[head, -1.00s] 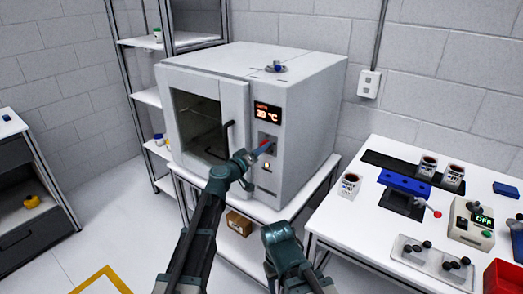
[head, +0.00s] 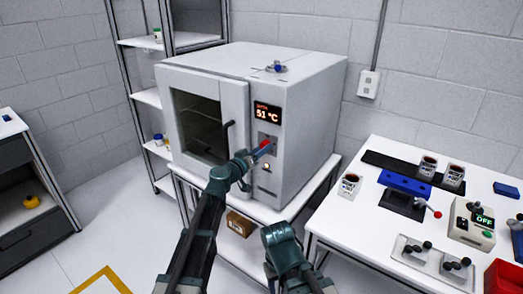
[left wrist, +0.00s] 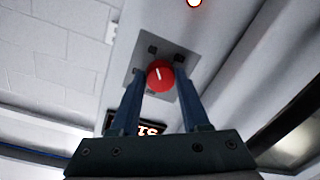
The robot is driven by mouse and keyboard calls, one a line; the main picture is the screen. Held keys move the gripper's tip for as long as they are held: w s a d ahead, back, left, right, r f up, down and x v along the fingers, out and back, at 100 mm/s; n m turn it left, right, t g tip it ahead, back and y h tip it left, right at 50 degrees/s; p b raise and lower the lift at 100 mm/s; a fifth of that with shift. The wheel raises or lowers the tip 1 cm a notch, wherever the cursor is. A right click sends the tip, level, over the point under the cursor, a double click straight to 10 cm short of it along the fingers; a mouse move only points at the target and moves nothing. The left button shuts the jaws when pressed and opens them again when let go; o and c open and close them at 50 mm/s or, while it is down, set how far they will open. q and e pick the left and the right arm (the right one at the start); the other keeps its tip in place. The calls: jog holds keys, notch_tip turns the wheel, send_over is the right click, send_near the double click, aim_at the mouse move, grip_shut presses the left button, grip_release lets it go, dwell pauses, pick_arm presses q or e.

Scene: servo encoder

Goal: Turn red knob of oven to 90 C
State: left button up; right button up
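The oven (head: 300,100) is a white box with a windowed door, standing on a white table. Its display (head: 267,113) reads 51 °C in orange. The red knob (head: 266,146) sits on a grey plate below the display, mostly hidden by my left gripper (head: 262,150). In the left wrist view the knob (left wrist: 160,75) shows a white pointer line, tilted slightly. The two blue fingers of my left gripper (left wrist: 161,84) lie on either side of the knob and look closed on it. My right arm shows at the bottom of the head view, but its fingers do not.
A lit orange lamp (head: 267,167) is below the knob. The black door handle (head: 228,138) is close to my left wrist.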

pick_arm(q)
jog(key=o, duration=0.4)
jog(key=v, duration=1.4)
jog(key=shift+d+f, duration=0.1)
jog(key=shift+d, duration=0.05)
